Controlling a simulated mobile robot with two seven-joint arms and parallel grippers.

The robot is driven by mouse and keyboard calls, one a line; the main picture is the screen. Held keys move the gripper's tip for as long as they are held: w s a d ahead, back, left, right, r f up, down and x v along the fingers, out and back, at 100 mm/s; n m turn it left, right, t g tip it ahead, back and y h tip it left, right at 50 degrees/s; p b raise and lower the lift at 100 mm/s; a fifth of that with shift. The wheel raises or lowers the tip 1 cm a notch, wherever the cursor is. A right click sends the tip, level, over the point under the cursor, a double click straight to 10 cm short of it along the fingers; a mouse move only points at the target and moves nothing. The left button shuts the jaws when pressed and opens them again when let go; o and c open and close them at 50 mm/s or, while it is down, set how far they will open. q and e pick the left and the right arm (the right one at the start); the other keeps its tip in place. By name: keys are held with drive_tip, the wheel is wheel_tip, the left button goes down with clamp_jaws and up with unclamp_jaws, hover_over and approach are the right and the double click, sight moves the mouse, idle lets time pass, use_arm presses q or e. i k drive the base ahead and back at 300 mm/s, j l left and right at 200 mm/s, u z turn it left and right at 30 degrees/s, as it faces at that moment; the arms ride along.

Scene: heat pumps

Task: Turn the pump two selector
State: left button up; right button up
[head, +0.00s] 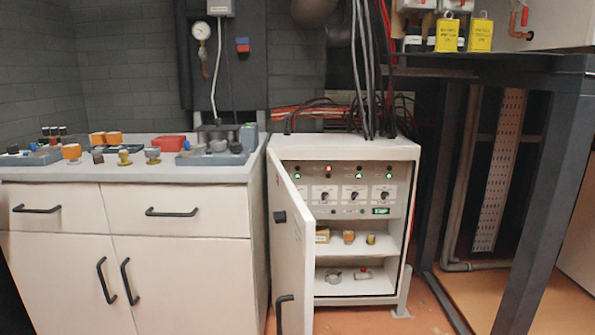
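A white control cabinet (400,152) stands on the floor at the middle right with its door (291,245) swung open toward me. Inside, a grey panel (341,210) carries a row of black selector knobs, with indicator lights above. Three knobs show clearly: a left one (324,197), a middle one (355,198) and a right one (385,197). The door edge partly hides the panel's left end. The labels are too small to read, so I cannot tell which knob is pump two. Neither of my grippers is in view.
Cabinet shelves below the panel hold small fittings (348,237). A white counter (130,172) with parts and trays stands left. A dark metal frame (550,160) stands right. Cables (365,70) drop onto the cabinet top. Some floor (425,310) is clear in front.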

sight(325, 195)
drive_tip(key=i+l+u, duration=0.1)
drive_tip(key=l, duration=0.2)
drive_tip(key=i+l+u, duration=0.1)
drive_tip(key=l, duration=0.25)
drive_tip(key=i+l+u, duration=0.1)
drive_tip(key=l, duration=0.25)
drive_tip(key=i+l+u, duration=0.1)
drive_tip(key=l, duration=0.25)
drive_tip(key=i+l+u, duration=0.2)
drive_tip(key=l, duration=0.2)
drive_tip(key=i+l+u, duration=0.2)
drive_tip(key=l, duration=0.25)
drive_tip(key=i+l+u, duration=0.35)
drive_tip(key=i+l, duration=0.5)
drive_tip(key=i, duration=0.15)
